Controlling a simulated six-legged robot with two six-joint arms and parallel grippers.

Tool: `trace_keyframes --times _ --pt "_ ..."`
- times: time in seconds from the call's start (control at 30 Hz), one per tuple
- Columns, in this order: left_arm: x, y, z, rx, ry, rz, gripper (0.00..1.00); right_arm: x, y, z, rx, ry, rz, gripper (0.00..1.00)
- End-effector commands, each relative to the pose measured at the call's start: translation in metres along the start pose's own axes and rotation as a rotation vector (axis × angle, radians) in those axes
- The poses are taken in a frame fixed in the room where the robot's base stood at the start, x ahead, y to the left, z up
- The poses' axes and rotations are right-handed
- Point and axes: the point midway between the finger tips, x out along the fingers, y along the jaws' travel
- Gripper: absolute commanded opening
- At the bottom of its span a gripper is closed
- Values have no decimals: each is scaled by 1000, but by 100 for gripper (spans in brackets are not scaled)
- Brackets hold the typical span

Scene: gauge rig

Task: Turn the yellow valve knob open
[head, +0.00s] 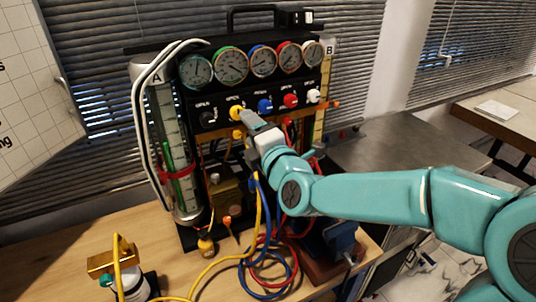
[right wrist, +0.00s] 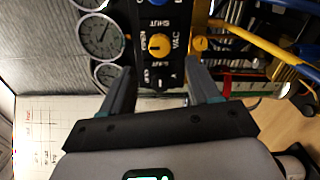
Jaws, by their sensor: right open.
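The yellow valve knob (head: 235,113) sits on the black panel (head: 262,98) of the gauge rig, in the row of knobs under the gauges. In the right wrist view the yellow knob (right wrist: 159,44) shows beyond and roughly between my fingertips, with OPEN and SHUT lettering around it. My right gripper (head: 247,119) is close in front of the knob in the head view. Its two fingers stand apart with nothing between them in the right wrist view (right wrist: 160,72). I cannot tell whether a finger touches the knob. My left gripper is not in view.
Black, blue (head: 265,105), red (head: 290,100) and white (head: 313,96) knobs share the row. A yellow fitting (right wrist: 200,44) is close to the right finger. Yellow, blue and red hoses hang below. A glass cylinder (head: 172,150) stands at left; a metal table (head: 400,150) is at right.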

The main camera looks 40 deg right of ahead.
Motion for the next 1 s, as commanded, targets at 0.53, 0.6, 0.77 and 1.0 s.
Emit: trace_keyframes --times 0.53,0.6,0.77,1.0 --pt "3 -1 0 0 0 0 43 -86 0 -1 -2 2 -2 61" --pt "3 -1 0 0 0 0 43 -87 0 -1 -1 2 -2 61" --pt "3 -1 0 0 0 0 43 -87 0 -1 -1 2 -2 61" --pt "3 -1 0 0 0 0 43 -86 0 -1 -1 2 -2 61"
